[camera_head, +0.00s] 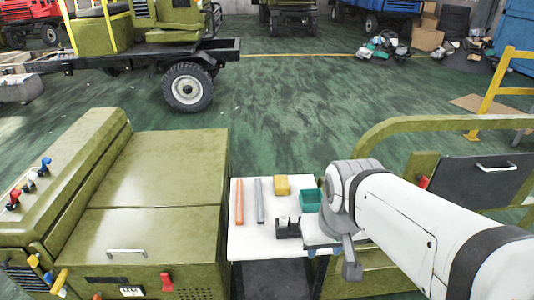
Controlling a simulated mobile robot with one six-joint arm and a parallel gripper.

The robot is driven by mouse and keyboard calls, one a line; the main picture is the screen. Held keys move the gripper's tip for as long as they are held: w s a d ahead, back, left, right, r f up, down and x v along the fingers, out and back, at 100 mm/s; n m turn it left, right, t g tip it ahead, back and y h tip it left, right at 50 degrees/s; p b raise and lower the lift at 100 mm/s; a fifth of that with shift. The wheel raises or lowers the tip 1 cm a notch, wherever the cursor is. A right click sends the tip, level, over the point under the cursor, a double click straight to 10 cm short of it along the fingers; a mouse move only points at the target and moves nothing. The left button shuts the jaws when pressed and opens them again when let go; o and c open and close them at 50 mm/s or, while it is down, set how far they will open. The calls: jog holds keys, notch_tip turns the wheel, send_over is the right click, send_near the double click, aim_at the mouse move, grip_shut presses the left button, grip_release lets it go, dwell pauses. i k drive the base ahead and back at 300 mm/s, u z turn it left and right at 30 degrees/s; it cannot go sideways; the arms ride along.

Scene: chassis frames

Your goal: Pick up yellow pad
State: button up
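The yellow pad (281,185) is a small block-like item near the far edge of the white tabletop (258,242). Nothing covers it in the head view. It lies left of a green open box (310,200) and behind a black tape dispenser (287,229). My white arm comes in from the lower right, and its rounded grey joint stands right of the green box. A grey part of my arm's end hangs below that joint, to the right of the pad and apart from it. My gripper's fingers cannot be made out, so whether they are open is unclear.
An orange bar (239,202) and a grey bar (259,200) lie left of the pad. A large olive cabinet (150,205) adjoins the tabletop on the left. Olive railing (430,122) rises on the right. Open green floor lies beyond, with vehicles at the back.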

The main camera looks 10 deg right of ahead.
aim_at(281, 187)
jog(key=i, duration=0.9)
jog(key=z, duration=0.05)
